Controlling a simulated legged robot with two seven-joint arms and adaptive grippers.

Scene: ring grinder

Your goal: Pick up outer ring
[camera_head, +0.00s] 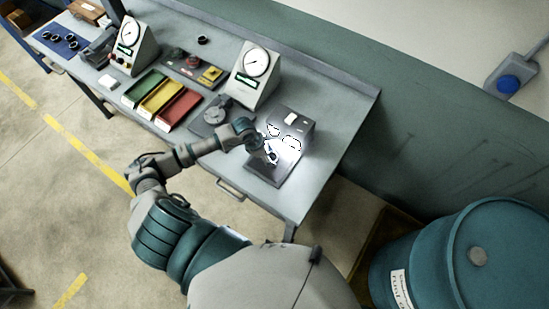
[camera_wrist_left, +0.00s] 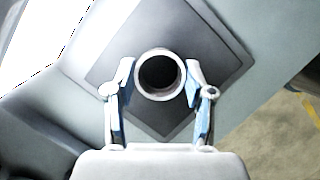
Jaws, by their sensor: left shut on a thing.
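The outer ring (camera_wrist_left: 160,96) is a light metal ring with a dark hollow middle. In the left wrist view it sits between the two fingers of my left gripper (camera_wrist_left: 160,88), which is shut on it, one finger at each side. Behind it is a dark square plate (camera_wrist_left: 205,50). In the head view my left gripper (camera_head: 268,156) is over the brightly lit dark stand (camera_head: 265,178) at the near right end of the bench. The ring is too small and washed out by glare to tell there. My right gripper is not in view.
The grey bench (camera_head: 325,140) carries two dial gauges (camera_head: 258,64) and green, yellow and red trays (camera_head: 180,108) left of the stand. Several dark rings (camera_head: 72,40) lie on a blue mat at the far left. A teal barrel (camera_head: 500,260) stands at lower right.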

